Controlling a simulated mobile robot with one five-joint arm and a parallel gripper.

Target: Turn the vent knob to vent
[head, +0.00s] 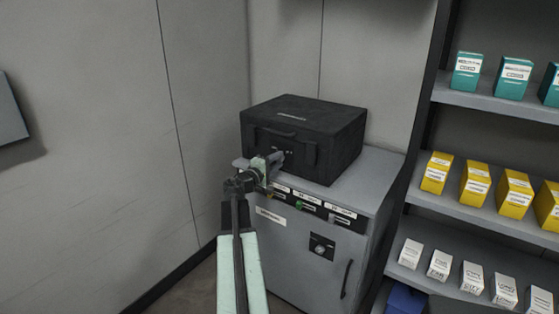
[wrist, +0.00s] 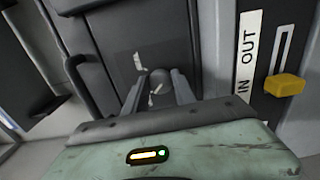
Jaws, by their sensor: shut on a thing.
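The black case (head: 305,150) stands on top of a grey cabinet, its lid closed. The vent knob (wrist: 161,76) is a small round dark knob on the case's front, seen in the wrist view between my fingers. A small white label (wrist: 138,62) sits beside it, and a white mark lies just below; I cannot read either one or tell where the knob points. My gripper (wrist: 158,88) is shut on the knob, one finger on each side. In the head view my gripper (head: 276,159) reaches the case front and hides the knob.
The grey cabinet (head: 310,265) has coloured sliders under its top edge. A yellow slider (wrist: 285,84) beside an IN/OUT label (wrist: 247,52) is close to my gripper's right. Shelves of teal, yellow and white boxes (head: 475,184) stand at right. A wall is at left.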

